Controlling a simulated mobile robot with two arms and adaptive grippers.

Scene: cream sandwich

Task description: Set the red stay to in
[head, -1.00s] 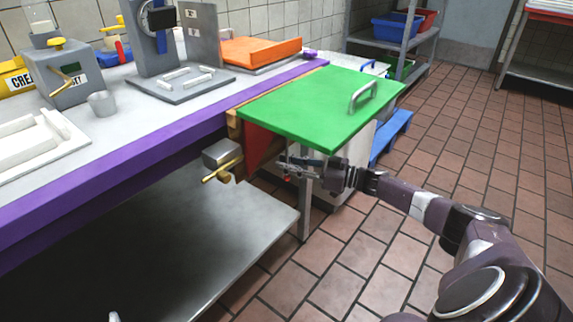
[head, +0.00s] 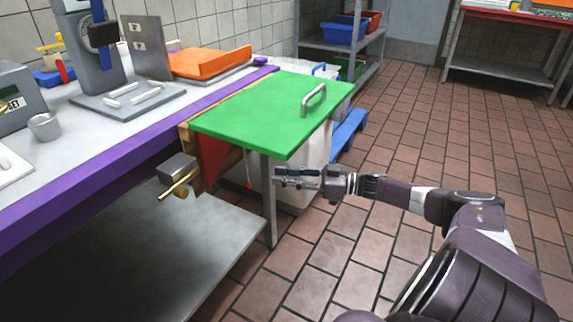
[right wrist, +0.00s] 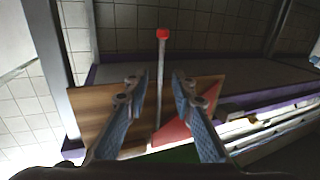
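The red stay (head: 212,157) is a flat red triangular piece under the green flap (head: 270,115), against the wooden end of the bench. It also shows in the right wrist view (right wrist: 190,128). A thin grey rod (right wrist: 159,90) with a red knob (right wrist: 162,33) hangs beside it; the knob shows small in the head view (head: 249,186). My right gripper (head: 276,177) is open and empty, below the flap and right of the knob. In the right wrist view its fingers (right wrist: 157,85) appear on either side of the rod, apart from it. My left gripper is out of view.
The flap lies level, with a metal handle (head: 313,99) on top. A table leg (head: 270,205) stands close to my right gripper. A grey block with a brass handle (head: 177,180) sits under the purple bench edge. The floor (head: 420,150) to the right is clear.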

